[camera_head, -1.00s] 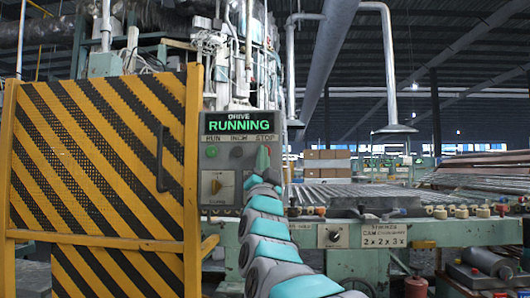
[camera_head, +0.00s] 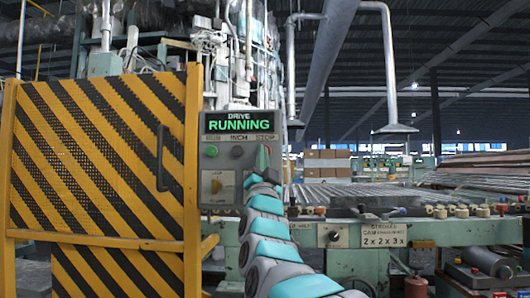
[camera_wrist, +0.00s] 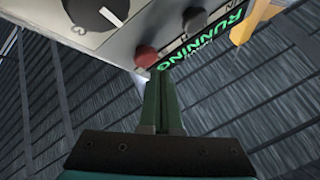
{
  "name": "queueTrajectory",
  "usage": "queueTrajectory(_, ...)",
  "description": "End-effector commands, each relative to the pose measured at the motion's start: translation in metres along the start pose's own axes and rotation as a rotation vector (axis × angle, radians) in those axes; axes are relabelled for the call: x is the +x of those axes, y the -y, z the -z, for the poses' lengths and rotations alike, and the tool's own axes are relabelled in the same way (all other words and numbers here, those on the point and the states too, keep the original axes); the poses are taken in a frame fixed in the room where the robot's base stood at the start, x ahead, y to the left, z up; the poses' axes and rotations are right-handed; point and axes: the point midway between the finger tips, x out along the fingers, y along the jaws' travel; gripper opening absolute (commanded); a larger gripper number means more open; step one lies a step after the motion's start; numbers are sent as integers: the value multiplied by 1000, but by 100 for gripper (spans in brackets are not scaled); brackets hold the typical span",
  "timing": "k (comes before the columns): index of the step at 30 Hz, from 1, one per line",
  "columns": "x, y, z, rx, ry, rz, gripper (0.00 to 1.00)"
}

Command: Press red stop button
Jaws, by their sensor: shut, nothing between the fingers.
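The control panel (camera_head: 222,170) has a lit green display reading RUNNING, with a green button (camera_head: 211,151) and a dark button (camera_head: 237,152) beneath it. My gripper (camera_head: 263,155) is in front of the panel under the STOP label and hides the stop button in the head view. In the wrist view the red stop button (camera_wrist: 146,57) shows beside the tips of my shut, empty gripper (camera_wrist: 158,76). The tips overlap or border its edge in the picture; I cannot tell whether they touch it.
A yellow-and-black striped gate (camera_head: 100,165) stands left of the panel. A selector knob (camera_wrist: 99,13) sits on the panel near the red button. A roller conveyor (camera_head: 345,193) with a green frame lies to the right.

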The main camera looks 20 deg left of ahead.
Motion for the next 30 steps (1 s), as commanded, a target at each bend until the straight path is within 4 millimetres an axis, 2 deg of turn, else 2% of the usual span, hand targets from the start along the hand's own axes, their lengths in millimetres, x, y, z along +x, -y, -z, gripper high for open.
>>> queueTrajectory(20, 0, 0, 0, 0, 0, 0, 0)
queueTrajectory(30, 6, -4, -3, 0, -1, 0, 0)
